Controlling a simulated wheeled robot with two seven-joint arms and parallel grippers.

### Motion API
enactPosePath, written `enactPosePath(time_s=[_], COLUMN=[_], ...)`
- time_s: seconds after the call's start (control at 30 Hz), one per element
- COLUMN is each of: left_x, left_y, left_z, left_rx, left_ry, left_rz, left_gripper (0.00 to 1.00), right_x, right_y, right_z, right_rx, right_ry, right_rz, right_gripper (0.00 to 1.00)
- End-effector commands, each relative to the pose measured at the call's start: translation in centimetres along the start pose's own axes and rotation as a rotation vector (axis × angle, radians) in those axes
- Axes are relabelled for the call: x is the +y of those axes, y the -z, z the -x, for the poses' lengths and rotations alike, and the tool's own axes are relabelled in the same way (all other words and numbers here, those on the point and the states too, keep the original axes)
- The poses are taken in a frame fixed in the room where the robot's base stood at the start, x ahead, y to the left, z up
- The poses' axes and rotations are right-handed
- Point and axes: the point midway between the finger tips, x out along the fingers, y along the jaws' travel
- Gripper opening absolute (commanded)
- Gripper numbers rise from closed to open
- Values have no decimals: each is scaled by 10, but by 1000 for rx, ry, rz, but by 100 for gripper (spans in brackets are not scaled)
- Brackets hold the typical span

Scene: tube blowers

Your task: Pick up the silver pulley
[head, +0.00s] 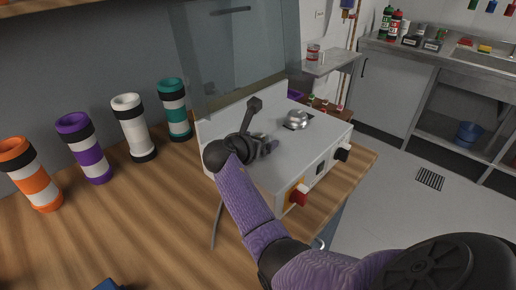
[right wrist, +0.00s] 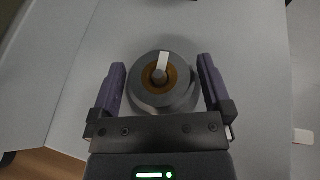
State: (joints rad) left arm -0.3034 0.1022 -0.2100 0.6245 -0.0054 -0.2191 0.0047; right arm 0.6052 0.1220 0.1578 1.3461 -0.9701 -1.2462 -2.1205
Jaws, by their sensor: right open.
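In the right wrist view a round silver-grey pulley (right wrist: 172,98) with a brass-coloured centre and a pale shaft end lies between the two fingers of my right gripper (right wrist: 162,78). Gaps show on both sides of it, so the jaws are open around it and do not grip it. In the head view my right gripper (head: 268,145) is low over the white machine's top, and its hand hides most of what lies under it. My left gripper is not in view.
The white machine (head: 280,172) has a red switch (head: 299,195) in front and a clear guard (head: 240,50) behind. A silver domed part (head: 297,118) stands on its top, right of the gripper. Orange, purple, white and green tubes (head: 175,108) stand on the wooden table.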

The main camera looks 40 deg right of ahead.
Motion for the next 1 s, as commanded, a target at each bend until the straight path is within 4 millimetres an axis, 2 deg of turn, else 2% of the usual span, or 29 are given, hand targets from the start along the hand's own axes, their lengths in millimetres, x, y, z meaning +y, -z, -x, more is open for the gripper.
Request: enactPosePath(time_s=[0.13, 0.5, 0.57, 0.8, 0.87, 1.0], left_x=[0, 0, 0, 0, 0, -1], left_y=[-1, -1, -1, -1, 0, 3], left_z=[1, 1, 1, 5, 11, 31], left_rx=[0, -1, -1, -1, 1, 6], left_ry=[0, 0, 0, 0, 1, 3], left_rz=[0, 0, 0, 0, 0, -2], left_gripper=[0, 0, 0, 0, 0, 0], right_x=[0, 0, 0, 0, 0, 0], right_y=[-1, -1, -1, -6, -18, -57], right_z=[1, 1, 1, 3, 8, 24], right_rx=[0, 1, 1, 0, -1, -4], right_ry=[0, 0, 0, -1, -1, -3], right_rz=[-1, -1, -1, -3, -5, -7], right_gripper=[98, 20, 9, 9, 9, 9])
